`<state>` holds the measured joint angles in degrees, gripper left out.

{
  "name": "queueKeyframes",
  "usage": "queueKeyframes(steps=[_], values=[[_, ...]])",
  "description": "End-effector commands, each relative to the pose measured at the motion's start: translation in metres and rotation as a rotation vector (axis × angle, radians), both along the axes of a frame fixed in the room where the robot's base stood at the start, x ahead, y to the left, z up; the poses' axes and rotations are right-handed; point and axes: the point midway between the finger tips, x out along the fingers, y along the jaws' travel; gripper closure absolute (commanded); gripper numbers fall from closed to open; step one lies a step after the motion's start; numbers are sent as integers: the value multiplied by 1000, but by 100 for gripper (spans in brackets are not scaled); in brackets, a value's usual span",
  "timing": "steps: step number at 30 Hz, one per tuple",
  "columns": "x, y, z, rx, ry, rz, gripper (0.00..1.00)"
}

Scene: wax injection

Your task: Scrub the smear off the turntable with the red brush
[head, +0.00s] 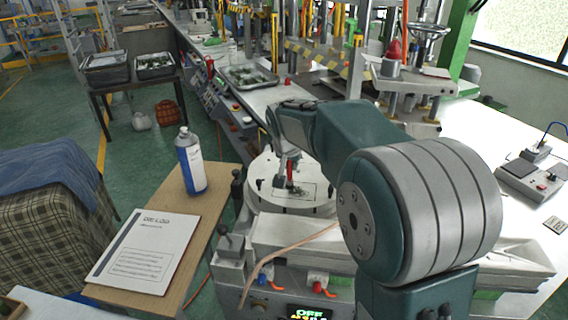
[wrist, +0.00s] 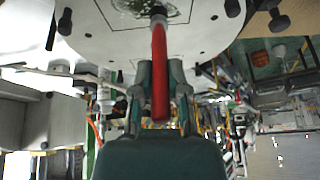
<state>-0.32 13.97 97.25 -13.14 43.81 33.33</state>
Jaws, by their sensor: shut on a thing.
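The round white turntable (head: 268,201) stands at the centre of the head view, and its underside-up image fills the top of the wrist view (wrist: 100,35). A dark green smear (head: 300,189) lies inside a thin marked outline on it; it shows in the wrist view too (wrist: 178,10). My gripper (head: 284,176) is over the turntable, shut on the red brush (wrist: 159,70), whose red handle runs between the two fingers. The brush's far end meets the turntable at the smear; whether it touches cannot be told for sure. My arm hides the turntable's right side in the head view.
Dark knobs (head: 238,185) stand close left of the turntable. A metal tray (head: 250,77) and press machinery are behind.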

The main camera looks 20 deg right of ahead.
Motion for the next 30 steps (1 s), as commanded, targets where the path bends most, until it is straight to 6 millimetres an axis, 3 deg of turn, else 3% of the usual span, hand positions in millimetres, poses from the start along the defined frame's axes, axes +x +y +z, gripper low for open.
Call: queueKeyframes(steps=[30], values=[[-26,-59,-1,0,1,-2,100]])
